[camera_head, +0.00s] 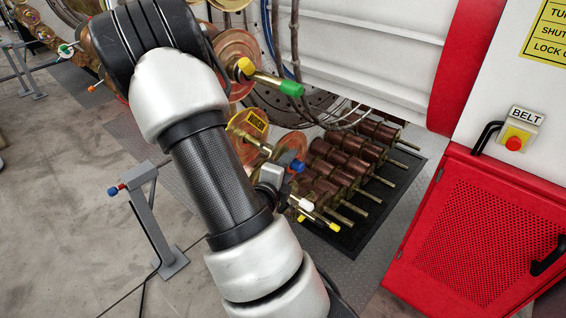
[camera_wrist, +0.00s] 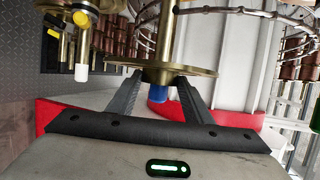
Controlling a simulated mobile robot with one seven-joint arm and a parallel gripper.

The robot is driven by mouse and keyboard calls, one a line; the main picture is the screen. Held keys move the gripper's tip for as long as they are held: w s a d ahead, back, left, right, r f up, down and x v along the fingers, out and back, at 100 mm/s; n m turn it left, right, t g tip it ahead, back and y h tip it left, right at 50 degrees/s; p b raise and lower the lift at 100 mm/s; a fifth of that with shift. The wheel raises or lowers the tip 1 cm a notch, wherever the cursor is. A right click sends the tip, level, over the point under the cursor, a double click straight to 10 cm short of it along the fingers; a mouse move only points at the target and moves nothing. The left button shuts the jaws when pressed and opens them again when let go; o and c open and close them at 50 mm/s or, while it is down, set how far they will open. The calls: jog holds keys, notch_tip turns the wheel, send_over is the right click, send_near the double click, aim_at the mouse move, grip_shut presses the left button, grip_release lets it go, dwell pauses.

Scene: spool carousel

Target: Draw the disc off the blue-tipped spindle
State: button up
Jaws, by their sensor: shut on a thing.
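The blue-tipped spindle (camera_wrist: 162,35) is a brass rod whose blue tip (camera_wrist: 158,94) pokes out between my fingers in the wrist view. The blue tip also shows in the head view (camera_head: 297,166), just right of my wrist. A flat brass disc (camera_wrist: 165,70) sits around the spindle behind the tip. In the head view my arm hides most of the gripper, and I cannot make out the disc clearly.
A green-tipped spindle (camera_head: 291,88) juts out above. Copper spools (camera_head: 325,170) fill a rack at the right. A grey post stand (camera_head: 150,220) is at the left; a red cabinet (camera_head: 480,240) is at the right.

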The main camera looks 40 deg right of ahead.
jog(key=shift+s+d+r+p, duration=0.15)
jog(key=shift+s+p, duration=0.65)
jog(key=shift+p, duration=1.1)
jog(key=shift+s, duration=0.15)
jog(key=shift+s, duration=0.1)
